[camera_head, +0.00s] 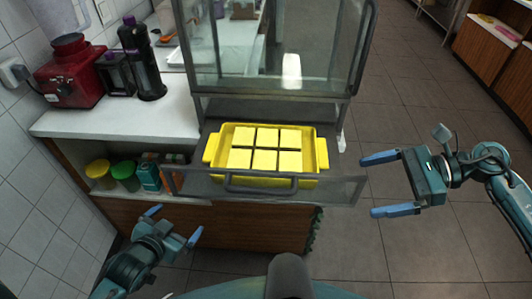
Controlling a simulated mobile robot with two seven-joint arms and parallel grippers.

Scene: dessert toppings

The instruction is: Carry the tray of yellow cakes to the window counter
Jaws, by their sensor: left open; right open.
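The yellow tray (317,152) holds several square yellow cakes (265,160) in rows. It sits in the bottom of a glass display case, behind a low glass front panel (335,188) with a dark handle (262,188). My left gripper (174,224) is open and empty, low in front of the counter, left of the tray and apart from it. My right gripper (372,186) is open, fingers pointing left, just right of the panel. I cannot tell if it touches the panel. I cannot tell which surface is the window counter.
A white counter (165,122) at left bears a red machine (72,72) and a dark blender (140,60). A shelf below holds jars, including a green-lidded one (124,174). Tiled floor (400,110) is open to the right. A wooden counter (480,48) stands at far right.

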